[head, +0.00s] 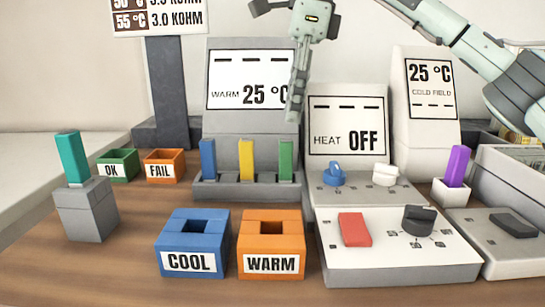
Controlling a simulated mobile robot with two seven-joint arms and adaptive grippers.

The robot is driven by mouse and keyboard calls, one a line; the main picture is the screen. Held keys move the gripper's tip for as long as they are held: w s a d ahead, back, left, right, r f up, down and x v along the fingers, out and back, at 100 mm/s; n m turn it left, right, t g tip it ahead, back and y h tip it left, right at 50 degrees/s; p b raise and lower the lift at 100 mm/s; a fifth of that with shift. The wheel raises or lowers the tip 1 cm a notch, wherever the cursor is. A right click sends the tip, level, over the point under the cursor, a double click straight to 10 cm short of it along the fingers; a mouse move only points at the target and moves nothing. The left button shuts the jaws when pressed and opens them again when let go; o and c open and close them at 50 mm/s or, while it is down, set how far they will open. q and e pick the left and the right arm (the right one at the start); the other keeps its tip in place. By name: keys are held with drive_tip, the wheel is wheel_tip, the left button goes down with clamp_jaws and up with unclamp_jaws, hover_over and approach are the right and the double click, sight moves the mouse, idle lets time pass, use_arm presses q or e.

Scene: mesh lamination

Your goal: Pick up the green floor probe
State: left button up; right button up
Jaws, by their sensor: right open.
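The green probe (286,160) is an upright green stick at the right end of a grey rack (246,190). A yellow probe (246,159) and a blue probe (208,159) stand to its left in the same rack. My right gripper (295,108) points down from the top middle, above the green probe and apart from it. It is open and empty, with its fingers seen nearly edge-on. My left gripper is not in view.
A teal stick (71,158) stands in a grey block at left. Blue COOL (190,263) and orange WARM (271,264) boxes sit in front of the rack. A HEAT OFF panel (346,125) and a purple stick (457,166) stand at right.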

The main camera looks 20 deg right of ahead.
sight(287, 140)
drive_tip(key=shift+w+f, duration=0.15)
drive_tip(key=shift+w, duration=0.15)
drive_tip(key=shift+a+f+b, duration=0.2)
drive_tip(key=shift+f+b, duration=0.2)
drive_tip(key=shift+f, duration=0.5)
drive_tip(key=shift+s+f, duration=0.1)
drive_tip(key=shift+f, duration=0.3)
drive_tip(key=f, duration=0.3)
drive_tip(key=shift+w+a+f+b, duration=0.2)
drive_tip(key=shift+f+b, duration=0.05)
drive_tip(key=shift+b, duration=0.05)
drive_tip(key=shift+a+f, duration=0.1)
drive_tip(key=shift+f, duration=0.45)
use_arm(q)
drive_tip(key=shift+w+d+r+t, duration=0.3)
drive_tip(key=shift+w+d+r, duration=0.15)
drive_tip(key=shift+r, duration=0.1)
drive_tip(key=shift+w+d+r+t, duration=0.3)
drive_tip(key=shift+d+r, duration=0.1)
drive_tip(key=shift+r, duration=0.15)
use_arm(e)
clamp_jaws()
